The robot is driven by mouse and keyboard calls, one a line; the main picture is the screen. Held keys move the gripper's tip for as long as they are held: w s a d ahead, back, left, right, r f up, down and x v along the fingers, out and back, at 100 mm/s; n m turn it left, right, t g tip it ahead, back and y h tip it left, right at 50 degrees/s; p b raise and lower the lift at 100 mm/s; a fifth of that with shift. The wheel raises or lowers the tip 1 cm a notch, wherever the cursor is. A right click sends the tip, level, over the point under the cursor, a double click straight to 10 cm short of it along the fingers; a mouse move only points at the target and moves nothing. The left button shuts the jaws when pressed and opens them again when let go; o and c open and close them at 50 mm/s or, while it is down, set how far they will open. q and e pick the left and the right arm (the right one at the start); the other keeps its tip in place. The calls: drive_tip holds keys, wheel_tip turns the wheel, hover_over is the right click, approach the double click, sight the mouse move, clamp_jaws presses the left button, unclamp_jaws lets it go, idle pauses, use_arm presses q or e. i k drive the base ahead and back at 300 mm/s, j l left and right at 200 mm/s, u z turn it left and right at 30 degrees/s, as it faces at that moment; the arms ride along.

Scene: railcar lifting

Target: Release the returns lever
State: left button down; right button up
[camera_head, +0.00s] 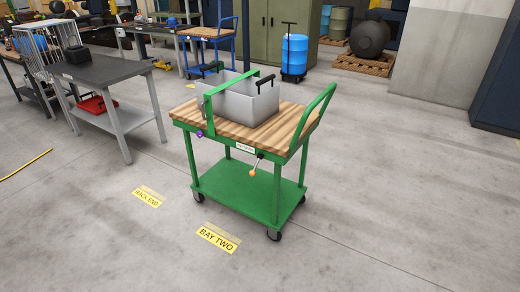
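A green cart (236,200) with a wooden top stands in the middle of the camera_head view. A small lever with an orange knob (252,172) hangs from the front edge of its top, just below a white label (245,149); the label's text is too small to read. A purple knob (200,134) sits at the cart's left front corner. A grey bin (240,98) with black handles rests on the top, with a green bar (220,90) across it. Neither of my grippers is in view.
Floor signs read BAY TWO (217,238) and RACK END (147,197). A dark table (100,72) with a red tray (97,104) on its lower shelf stands left. A blue cart (207,33) and blue drum (294,55) are behind. Floor in front and right is clear.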

sight(260, 157)
drive_tip(key=i, duration=1.25)
drive_tip(key=z, duration=0.2)
